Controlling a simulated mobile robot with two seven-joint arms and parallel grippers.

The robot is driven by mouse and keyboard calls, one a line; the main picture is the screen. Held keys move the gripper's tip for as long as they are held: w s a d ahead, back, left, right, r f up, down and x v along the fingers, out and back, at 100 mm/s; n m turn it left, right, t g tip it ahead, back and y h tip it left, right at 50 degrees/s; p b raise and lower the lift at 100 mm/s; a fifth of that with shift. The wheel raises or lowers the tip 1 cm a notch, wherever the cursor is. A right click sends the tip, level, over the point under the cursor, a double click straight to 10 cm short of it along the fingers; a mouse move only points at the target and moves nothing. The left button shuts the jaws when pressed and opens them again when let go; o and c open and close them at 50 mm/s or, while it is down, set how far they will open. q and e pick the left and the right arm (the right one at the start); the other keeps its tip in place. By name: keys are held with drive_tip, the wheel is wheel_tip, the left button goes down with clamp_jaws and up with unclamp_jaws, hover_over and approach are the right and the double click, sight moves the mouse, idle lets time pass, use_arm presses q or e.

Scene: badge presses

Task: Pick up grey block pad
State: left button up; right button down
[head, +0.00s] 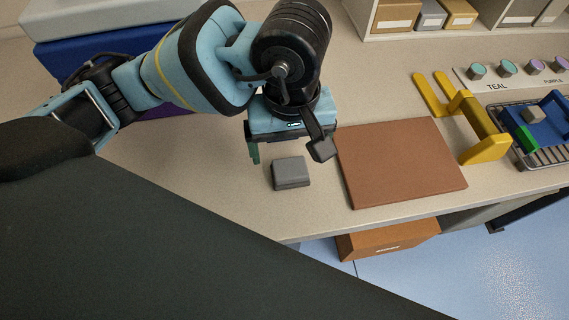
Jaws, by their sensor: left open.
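The grey block pad (290,173) is a small grey block lying flat on the beige table, left of the brown mat. My left gripper (290,156) hangs from above at the pad's far side, with its fingers spread apart. One finger is to the left of the pad and the other to its right, near the mat's edge. My right gripper is not in view.
The brown mat (400,165) lies right of the pad. A yellow stand (480,130) and a grey tray (545,150) with blue, green and grey pieces are farther right. Coloured knobs (507,68) and a shelf of boxes (397,16) are behind. The table's front edge is close.

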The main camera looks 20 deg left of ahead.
sight(290, 168)
use_arm(q)
drive_tip(key=shift+d+f, duration=0.1)
drive_tip(key=shift+f, duration=1.3)
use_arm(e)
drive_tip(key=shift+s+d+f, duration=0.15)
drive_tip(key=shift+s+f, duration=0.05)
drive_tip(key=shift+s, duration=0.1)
use_arm(q)
drive_tip(key=shift+w+f, duration=0.15)
drive_tip(key=shift+f, duration=1.1)
drive_tip(key=shift+w+f, duration=0.1)
drive_tip(key=shift+f, duration=1.15)
drive_tip(key=c, duration=1.1)
drive_tip(key=shift+o, duration=0.2)
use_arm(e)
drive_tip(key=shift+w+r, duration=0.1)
